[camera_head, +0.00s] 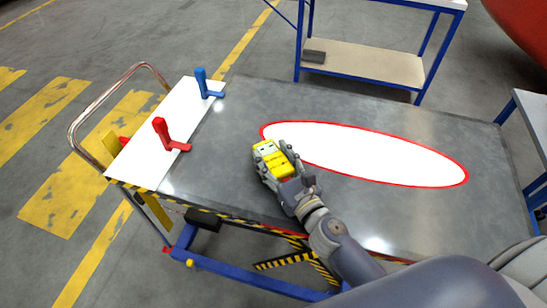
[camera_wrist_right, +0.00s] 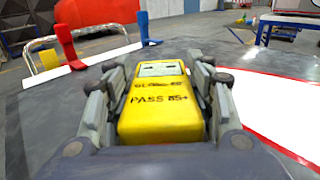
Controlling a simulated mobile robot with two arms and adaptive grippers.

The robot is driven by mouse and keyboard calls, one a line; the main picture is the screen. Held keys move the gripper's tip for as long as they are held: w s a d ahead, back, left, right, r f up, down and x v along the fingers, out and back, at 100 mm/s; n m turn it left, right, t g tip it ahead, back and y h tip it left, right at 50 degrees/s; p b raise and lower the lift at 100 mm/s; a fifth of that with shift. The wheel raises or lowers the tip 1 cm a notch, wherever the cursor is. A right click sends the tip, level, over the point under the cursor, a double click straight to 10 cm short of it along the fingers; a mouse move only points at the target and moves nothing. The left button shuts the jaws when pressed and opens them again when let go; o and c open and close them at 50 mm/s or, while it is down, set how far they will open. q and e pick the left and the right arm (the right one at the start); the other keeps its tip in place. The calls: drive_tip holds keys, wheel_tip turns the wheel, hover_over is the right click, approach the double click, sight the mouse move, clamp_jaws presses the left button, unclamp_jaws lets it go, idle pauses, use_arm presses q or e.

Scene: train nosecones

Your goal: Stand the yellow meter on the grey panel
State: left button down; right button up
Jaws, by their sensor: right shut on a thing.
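The yellow meter (camera_head: 270,158) is a small yellow box with dark lettering and a pale window at its far end. My right gripper (camera_head: 273,164) is shut on it. In the right wrist view the meter (camera_wrist_right: 160,105) sits between the two fingers of the right gripper (camera_wrist_right: 158,95), one on each side. The grey panel (camera_head: 225,150) is the large grey top of the cart. The meter is over its left-middle part, near the red-rimmed white oval. I cannot tell whether the meter touches the panel. My left gripper is not in view.
The white oval with a red rim (camera_head: 370,152) covers the panel's right part. A white board (camera_head: 150,140) at the left carries a red bracket (camera_head: 165,135) and a blue bracket (camera_head: 204,84). A blue-framed shelf (camera_head: 365,65) stands behind. Grey surface is clear between board and meter.

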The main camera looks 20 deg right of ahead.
sight(285, 176)
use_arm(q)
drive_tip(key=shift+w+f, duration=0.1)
use_arm(e)
drive_tip(key=o, duration=1.2)
drive_tip(key=shift+o, duration=1.3)
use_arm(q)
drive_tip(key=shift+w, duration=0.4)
use_arm(e)
drive_tip(key=s+b, duration=0.1)
drive_tip(key=s, duration=0.2)
drive_tip(key=s+d+b, duration=0.1)
drive_tip(key=s+b, duration=0.1)
drive_tip(key=s, duration=0.2)
drive_tip(key=s+d+b, duration=0.1)
drive_tip(key=s, duration=0.2)
drive_tip(key=shift+s+f+b, duration=0.2)
drive_tip(key=shift+b, duration=0.1)
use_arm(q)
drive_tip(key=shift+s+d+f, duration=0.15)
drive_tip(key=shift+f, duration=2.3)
use_arm(e)
drive_tip(key=shift+s+d+r, duration=0.15)
drive_tip(key=shift+s+r, duration=0.1)
drive_tip(key=shift+s, duration=0.45)
